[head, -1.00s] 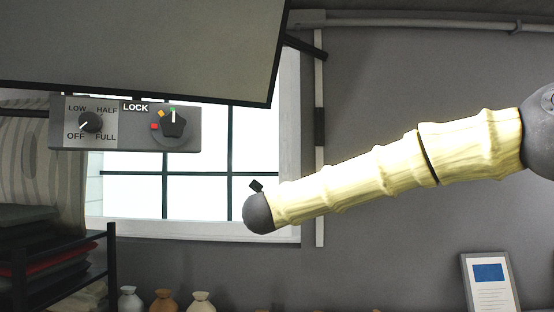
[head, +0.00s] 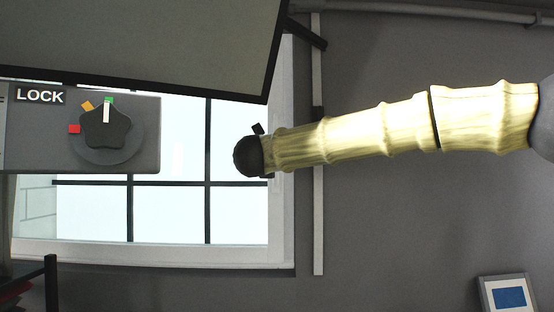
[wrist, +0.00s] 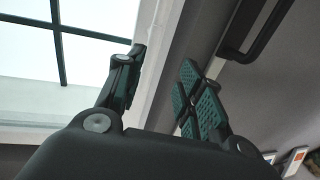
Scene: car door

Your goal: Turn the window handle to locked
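A grey panel (head: 40,140) labelled LOCK is at the left in the head view, cut off by the frame edge. On it is a dark star-shaped knob (head: 105,138) with a white pointer. The pointer is up at the green mark (head: 108,100); an orange mark (head: 87,106) and a red mark (head: 74,129) lie to its left. No other window handle is clear. My arm's dark end (head: 247,157) is right of the panel, apart from it; no fingers are clear there. In the wrist view my gripper (wrist: 163,60) is open and empty, fingers apart. The knob is not seen there.
A barred window (head: 165,215) lies behind the panel. A dark-edged grey board (head: 140,40) hangs above the panel and arm. A black bracket (head: 306,30) and a pale vertical strip (head: 318,200) are on the wall. A framed picture (head: 508,296) is at lower right.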

